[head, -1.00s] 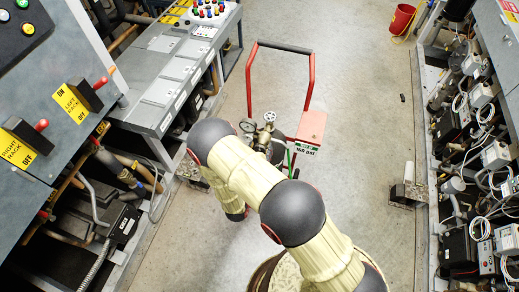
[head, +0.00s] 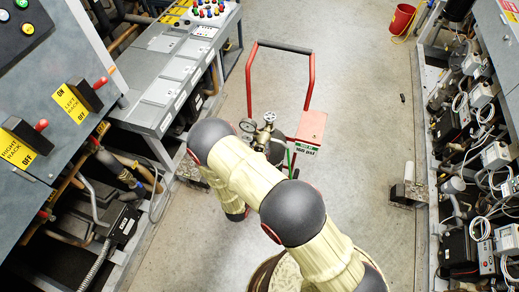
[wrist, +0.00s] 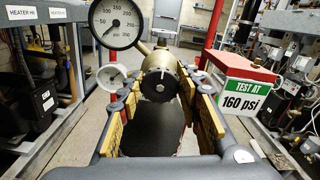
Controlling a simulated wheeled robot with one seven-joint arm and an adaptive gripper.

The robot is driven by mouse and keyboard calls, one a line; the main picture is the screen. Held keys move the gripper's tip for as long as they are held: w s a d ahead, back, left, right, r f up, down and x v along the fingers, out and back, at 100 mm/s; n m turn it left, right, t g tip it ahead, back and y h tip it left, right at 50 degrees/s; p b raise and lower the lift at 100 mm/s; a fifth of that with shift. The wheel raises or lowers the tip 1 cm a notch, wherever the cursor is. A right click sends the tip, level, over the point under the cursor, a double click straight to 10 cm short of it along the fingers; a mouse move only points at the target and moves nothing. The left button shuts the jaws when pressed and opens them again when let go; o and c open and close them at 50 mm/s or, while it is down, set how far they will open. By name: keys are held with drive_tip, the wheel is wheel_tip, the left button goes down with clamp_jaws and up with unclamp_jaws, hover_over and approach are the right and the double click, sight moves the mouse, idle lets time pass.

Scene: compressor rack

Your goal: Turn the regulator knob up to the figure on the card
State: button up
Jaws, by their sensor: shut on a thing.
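The white card (wrist: 246,97) at right reads "TEST AT 160 psi".
A second, smaller gauge (wrist: 112,76) is left of the knob. The cart has a red handle frame (head: 311,80) and a red box (head: 312,126). Consoles (head: 175,80) line the left, a rack (head: 480,150) the right. The floor between is mostly clear; a red bucket (head: 402,18) stands far back.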

drive_tip(key=shift+m, duration=0.3)
drive_tip(key=m+b, duration=0.3)
drive_tip(key=m, duration=0.1)
drive_tip(key=shift+f+m, duration=0.1)
drive_tip(key=shift+m, duration=0.2)
drive_tip(key=m+b, duration=0.3)
drive_tip(key=m, duration=0.2)
drive_tip(key=shift+d, duration=0.1)
drive_tip(key=m+b, duration=0.4)
drive_tip(key=m, duration=0.2)
drive_tip(key=shift+f, duration=0.15)
drive_tip(key=m+b, duration=0.4)
drive_tip(key=m, duration=0.1)
drive_tip(key=shift+s+b, duration=0.1)
drive_tip(key=shift+b, duration=0.25)
drive_tip(key=shift+m, duration=0.4)
drive_tip(key=o, duration=1.2)
